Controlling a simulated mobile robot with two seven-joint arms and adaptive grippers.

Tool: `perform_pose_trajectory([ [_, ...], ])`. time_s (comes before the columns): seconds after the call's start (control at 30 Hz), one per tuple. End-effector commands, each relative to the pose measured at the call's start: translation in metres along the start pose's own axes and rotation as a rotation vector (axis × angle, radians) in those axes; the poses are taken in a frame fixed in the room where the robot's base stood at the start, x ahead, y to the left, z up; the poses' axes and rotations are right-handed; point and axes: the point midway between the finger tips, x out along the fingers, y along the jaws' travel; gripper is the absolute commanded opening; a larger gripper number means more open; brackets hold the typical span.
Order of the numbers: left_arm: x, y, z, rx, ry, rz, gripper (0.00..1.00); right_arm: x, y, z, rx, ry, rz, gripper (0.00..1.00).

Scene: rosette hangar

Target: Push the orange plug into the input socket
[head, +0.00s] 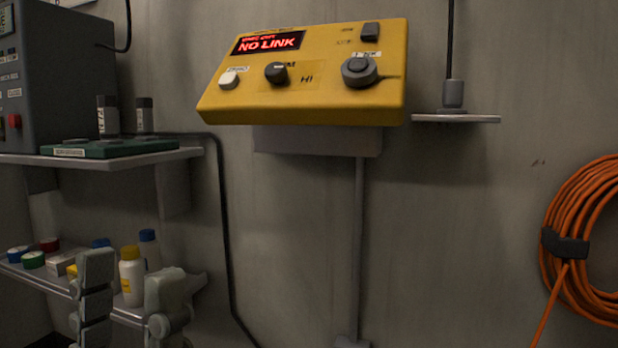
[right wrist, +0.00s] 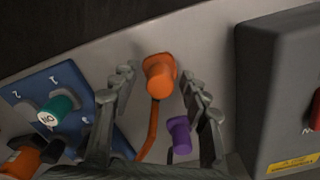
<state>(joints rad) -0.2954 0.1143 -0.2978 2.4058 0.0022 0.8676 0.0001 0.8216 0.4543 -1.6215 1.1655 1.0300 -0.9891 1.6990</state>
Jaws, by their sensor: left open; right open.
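The orange plug (right wrist: 160,75) shows in the right wrist view on a pale surface, with an orange cable running down from it. My right gripper (right wrist: 159,86) is open, its fingers on either side of the plug with gaps visible. Whether the plug lies fully between the fingers in depth is unclear. In the head view, a round grey fitting (head: 359,71) on the yellow console (head: 300,105) sits under a small label I cannot read surely; it may be the input socket. The console display reads NO LINK. My left gripper (head: 131,271) is open and empty at the lower left.
A purple plug (right wrist: 180,138) stands close by the right gripper's finger. Shelves with bottles (head: 131,275) stand behind my left gripper; an orange cable coil (head: 570,230) hangs at right.

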Motion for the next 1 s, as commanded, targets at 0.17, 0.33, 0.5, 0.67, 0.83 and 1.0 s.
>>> perform_pose_trajectory([
  [0.17,-0.0004,0.0000,0.0001,0.000,0.000,0.000,0.48,0.0004,0.0000,0.0001,0.000,0.000,0.000,0.46],
  [0.33,-0.0004,-0.0001,0.0002,0.000,0.000,0.000,0.48,0.0003,0.0000,0.0000,0.000,0.000,0.000,0.46],
  [0.5,0.0007,-0.0001,0.0000,0.000,-0.001,0.000,0.48,-0.0002,0.0001,0.0001,0.000,0.000,0.000,0.46],
  [0.67,0.0049,-0.0002,-0.0007,0.000,-0.001,0.000,0.48,-0.0007,0.0004,0.0009,0.000,-0.002,0.001,0.46],
  [0.83,0.0067,-0.0003,-0.0011,0.001,-0.001,0.000,0.48,-0.0001,0.0002,-0.0002,0.001,0.000,0.000,0.46],
  [1.0,0.0061,-0.0003,-0.0010,0.001,-0.001,0.000,0.48,0.0004,0.0001,-0.0002,0.000,0.000,0.000,0.46],
])
